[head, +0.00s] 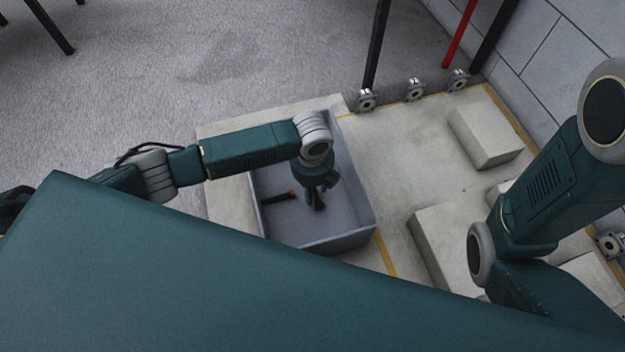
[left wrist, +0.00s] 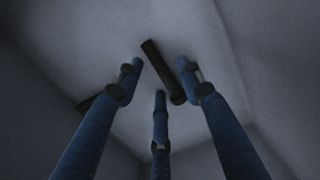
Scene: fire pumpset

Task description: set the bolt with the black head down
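A dark bolt with a black head (left wrist: 162,68) shows in the left wrist view, lying slanted between the fingers of my left gripper (left wrist: 159,76). The three blue fingers are spread apart, and I see no firm grip on the bolt. Whether a finger touches it I cannot tell. In the head view my left gripper (head: 318,195) points down inside a grey bin (head: 355,238), low near its floor. The black-headed bolt cannot be made out clearly there, with the gripper over it. My right gripper is out of view.
A dark bolt with a red end (head: 280,195) lies in the bin left of my left gripper. Concrete blocks (head: 485,135) stand to the right, and flanged fittings (head: 414,90) line the back near a wall.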

